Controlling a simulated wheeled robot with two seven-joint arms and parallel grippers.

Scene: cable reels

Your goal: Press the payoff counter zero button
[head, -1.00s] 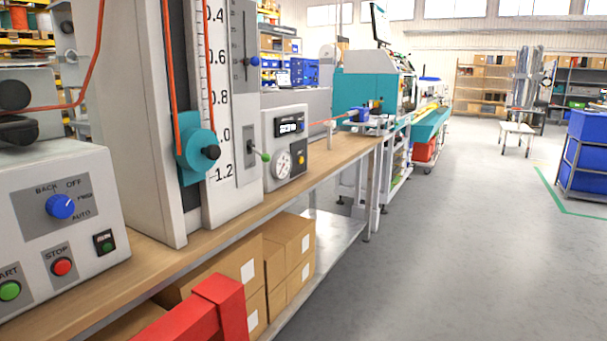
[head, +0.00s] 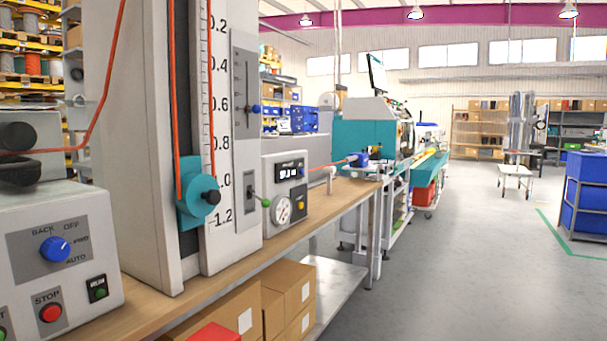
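The counter is a small white box (head: 269,163) with a grey face, standing on the wooden bench past the tall scale column. Its face carries a dark digital display (head: 289,172) with digits too blurred to read. Below are a round white dial (head: 281,209) and a small yellow button (head: 301,202). No label for a zero button is readable. Neither of my grippers is in view.
A control box (head: 50,230) with a blue knob and red STOP button stands near left. The column (head: 130,150) carries a teal slider (head: 192,194) and orange cable. Cartons (head: 285,295) sit under the bench (head: 200,280). A red block (head: 216,332) shows at the bottom edge.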

